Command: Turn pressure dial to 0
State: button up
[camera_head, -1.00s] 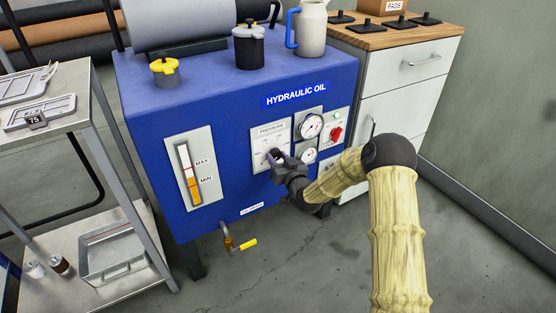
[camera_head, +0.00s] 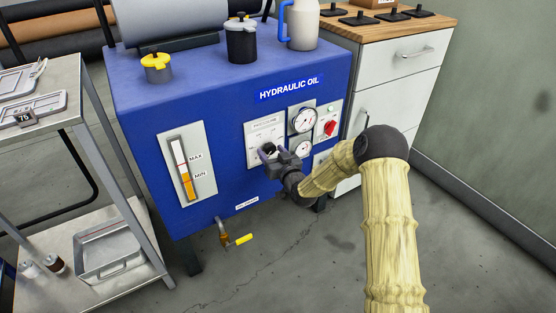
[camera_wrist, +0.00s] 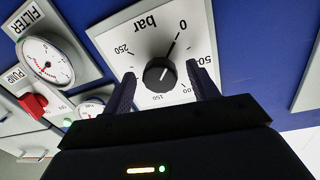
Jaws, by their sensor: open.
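The pressure dial (camera_wrist: 160,73) is a black round knob on a white plate marked "bar" (camera_wrist: 128,40), with numbers from 0 to 250 around it. Its pointer line aims up and right at the 0 mark in the wrist view. In the head view the dial plate (camera_head: 262,131) sits on the front of the blue hydraulic oil tank, and the knob is partly hidden. My gripper (camera_wrist: 162,88) is open, with one finger on each side of the knob and visible gaps between. It also shows in front of the plate in the head view (camera_head: 267,153).
Two gauges (camera_head: 302,120) and a red switch (camera_head: 330,129) sit right of the dial on the blue tank (camera_head: 230,185). A yellow-handled drain valve (camera_head: 238,239) sticks out below. A metal cart (camera_head: 115,185) stands left, a white drawer cabinet (camera_head: 390,95) right.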

jog(key=p+v, duration=0.3)
jog(key=v, duration=1.4)
jog(key=shift+s, duration=0.2)
jog(key=shift+d, duration=0.1)
jog(key=s+d+r+m+g+h, duration=0.1)
jog(key=s+d+r+g+h, duration=0.25)
jog(key=s, duration=0.35)
jog(key=s+d+r+m+g+h, duration=0.2)
jog(key=s+d+g, duration=0.3)
jog(key=s, duration=0.2)
jog(key=s+d+r+m+g+h, duration=0.1)
jog(key=s+d+r+g+h, duration=0.25)
jog(key=s, duration=0.35)
notch_tip(320, 180, up, 36)
jog(key=p, duration=3.7)
jog(key=shift+s+g, duration=0.4)
jog(key=shift+s, duration=0.05)
jog(key=shift+d+r, duration=0.1)
